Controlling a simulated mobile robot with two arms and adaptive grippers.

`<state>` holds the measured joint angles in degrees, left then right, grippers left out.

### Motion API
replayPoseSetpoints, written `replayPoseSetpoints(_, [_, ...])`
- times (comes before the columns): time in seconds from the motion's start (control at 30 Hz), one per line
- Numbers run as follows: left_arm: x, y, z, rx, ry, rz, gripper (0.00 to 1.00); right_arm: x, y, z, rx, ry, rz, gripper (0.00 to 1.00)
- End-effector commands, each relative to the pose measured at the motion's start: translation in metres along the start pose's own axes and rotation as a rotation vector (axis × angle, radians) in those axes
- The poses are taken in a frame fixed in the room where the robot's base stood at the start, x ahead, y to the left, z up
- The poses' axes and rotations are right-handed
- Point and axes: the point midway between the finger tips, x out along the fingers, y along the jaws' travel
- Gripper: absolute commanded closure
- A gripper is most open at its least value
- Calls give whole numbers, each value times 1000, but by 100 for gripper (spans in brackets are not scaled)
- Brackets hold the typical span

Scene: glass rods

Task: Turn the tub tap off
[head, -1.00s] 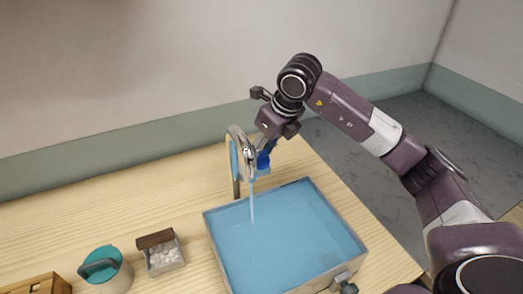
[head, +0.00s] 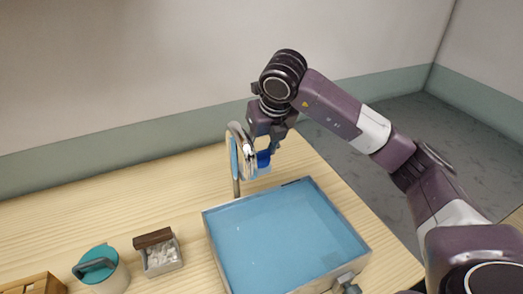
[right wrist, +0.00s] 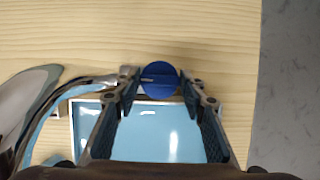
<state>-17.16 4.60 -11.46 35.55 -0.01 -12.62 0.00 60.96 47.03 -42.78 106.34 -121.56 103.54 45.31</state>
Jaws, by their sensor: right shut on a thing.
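The chrome tap (head: 236,165) stands at the back edge of the tub (head: 212,241), its curved spout over the tub. Its blue knob (head: 263,159) is to the right of the spout. My right gripper (head: 265,150) reaches down from above and is shut on the blue knob, partly covering it. In the right wrist view the round knob (right wrist: 158,84) sits between the fingertips. No water stream shows below the spout. Blue water fills the tub's floor area. My left gripper is not in view.
A grey fitting (head: 346,283) is on the tub's front wall. A teal-lidded pot (head: 104,270), a small box of white pieces (head: 162,258) and a wooden box (head: 35,284) stand at the left. The tabletop behind these is clear.

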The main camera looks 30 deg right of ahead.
Motion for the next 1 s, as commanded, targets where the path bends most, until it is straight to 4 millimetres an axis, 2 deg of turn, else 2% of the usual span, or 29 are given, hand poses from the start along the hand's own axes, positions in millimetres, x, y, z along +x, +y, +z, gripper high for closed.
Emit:
replayPoseSetpoints(0.17, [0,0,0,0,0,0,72,0,0,0,3,0,0,86])
replayPoseSetpoints(0.2, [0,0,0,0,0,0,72,0,0,0,3,0,0,58])
replayPoseSetpoints(0.33, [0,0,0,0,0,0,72,0,0,0,2,0,1,44])
replayPoseSetpoints(0.67, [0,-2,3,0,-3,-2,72,-4,0,1,0,-1,1,44])
replayPoseSetpoints(0.77, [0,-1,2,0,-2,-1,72,-15,0,2,0,-4,1,44])
replayPoseSetpoints(1.0, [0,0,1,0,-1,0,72,-67,0,2,-2,-7,2,44])
